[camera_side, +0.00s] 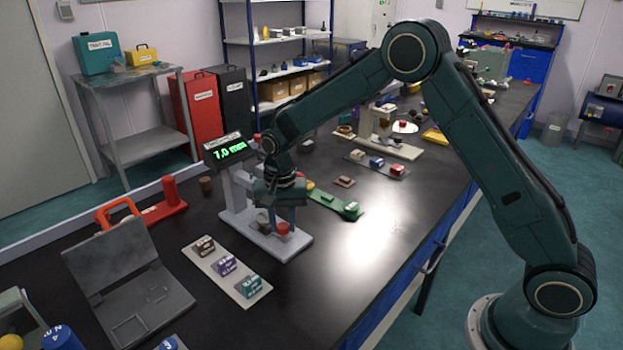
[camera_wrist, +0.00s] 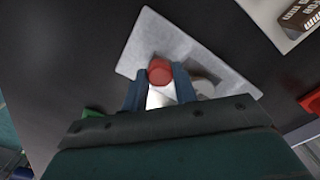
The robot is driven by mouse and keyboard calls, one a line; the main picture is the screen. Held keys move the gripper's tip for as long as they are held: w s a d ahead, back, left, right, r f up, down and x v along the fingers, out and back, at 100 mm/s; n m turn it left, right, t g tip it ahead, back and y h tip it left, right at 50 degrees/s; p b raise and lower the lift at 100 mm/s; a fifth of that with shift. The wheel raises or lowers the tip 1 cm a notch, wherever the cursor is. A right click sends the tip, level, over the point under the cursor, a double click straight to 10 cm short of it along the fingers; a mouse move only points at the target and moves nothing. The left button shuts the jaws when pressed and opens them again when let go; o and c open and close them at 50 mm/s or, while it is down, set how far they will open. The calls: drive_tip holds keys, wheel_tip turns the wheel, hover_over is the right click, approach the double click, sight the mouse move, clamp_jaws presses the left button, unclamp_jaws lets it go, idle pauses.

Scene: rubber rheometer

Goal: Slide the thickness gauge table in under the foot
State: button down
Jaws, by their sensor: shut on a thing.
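The thickness gauge (camera_side: 238,190) stands on the bench with a pale grey base plate (camera_side: 297,247) and a lit display (camera_side: 230,150) that reads about 7.0 mm. A red knob (camera_side: 282,229) stands above the near end of the plate; it also shows in the wrist view (camera_wrist: 160,70). My gripper (camera_wrist: 160,78) points down with its two blue fingers shut on the red knob. A pale bright piece (camera_wrist: 160,98) shows between the fingers. A grey rounded part (camera_wrist: 204,88) sits beside the right finger. My gripper partly hides the foot and table, so I cannot tell their exact gap.
A pale tray (camera_side: 222,283) with several labelled blocks lies left of the gauge. A green strip (camera_side: 325,200) with small blocks lies behind it on the right. A grey hinged case (camera_side: 125,285) and a red-handled tool (camera_side: 155,208) are at left. Bare bench lies at front right.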

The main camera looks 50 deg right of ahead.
drive_tip(key=shift+w+r, duration=0.1)
drive_tip(key=shift+w, duration=0.05)
drive_tip(key=c, duration=1.1)
unclamp_jaws()
wheel_tip(320, 180, up, 14)
